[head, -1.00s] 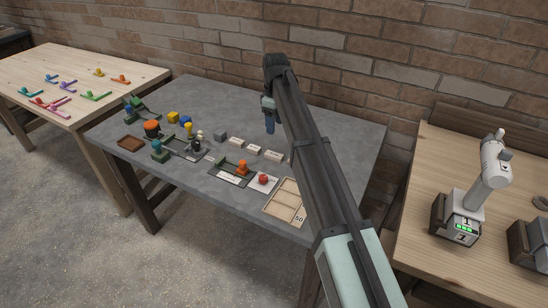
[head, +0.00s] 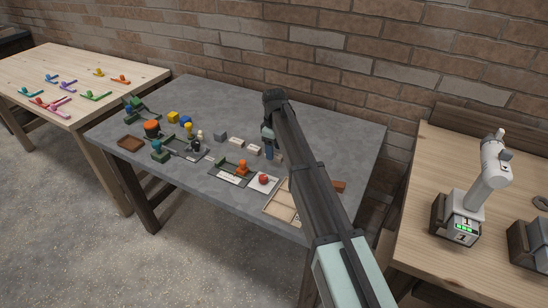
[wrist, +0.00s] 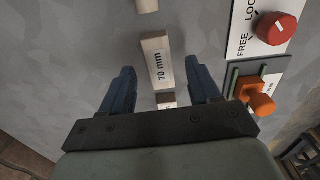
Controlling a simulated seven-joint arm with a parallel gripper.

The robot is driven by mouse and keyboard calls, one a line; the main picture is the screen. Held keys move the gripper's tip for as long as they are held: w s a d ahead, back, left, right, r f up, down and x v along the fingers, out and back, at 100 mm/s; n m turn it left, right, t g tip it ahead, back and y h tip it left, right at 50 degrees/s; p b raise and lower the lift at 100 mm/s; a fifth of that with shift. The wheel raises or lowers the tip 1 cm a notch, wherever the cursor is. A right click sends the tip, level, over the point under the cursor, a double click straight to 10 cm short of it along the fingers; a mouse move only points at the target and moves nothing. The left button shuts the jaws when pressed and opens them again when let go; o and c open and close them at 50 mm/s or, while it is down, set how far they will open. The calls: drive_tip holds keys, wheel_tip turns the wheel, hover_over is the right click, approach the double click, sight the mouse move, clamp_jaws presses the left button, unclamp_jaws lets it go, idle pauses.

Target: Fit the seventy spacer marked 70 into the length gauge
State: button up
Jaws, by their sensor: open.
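The pale spacer marked 70 mm (wrist: 155,62) lies on the grey table, label up, in the wrist view. My gripper (wrist: 160,68) is open, with one blue finger on each side of this spacer and visible gaps between. How high the fingertips are above the table is hard to tell. The head view shows my gripper (head: 269,147) over the row of pale spacers, hiding part of it. A dark green fixture with an orange knob (head: 242,168), probably the length gauge, stands in front of the row; it also shows at the right of the wrist view (wrist: 262,100).
Other pale blocks (wrist: 147,5) and (wrist: 167,100) lie at either end of the 70 spacer. A white LOCK/FREE plate with a red knob (wrist: 278,28) is beside the gauge. A divided wooden tray (head: 276,211) is at the table's front. A reddish-brown block (head: 339,186) lies right of my arm.

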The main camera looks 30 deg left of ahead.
drive_tip(key=shift+f, duration=0.9)
drive_tip(key=shift+c, duration=0.3)
drive_tip(key=c, duration=1.1)
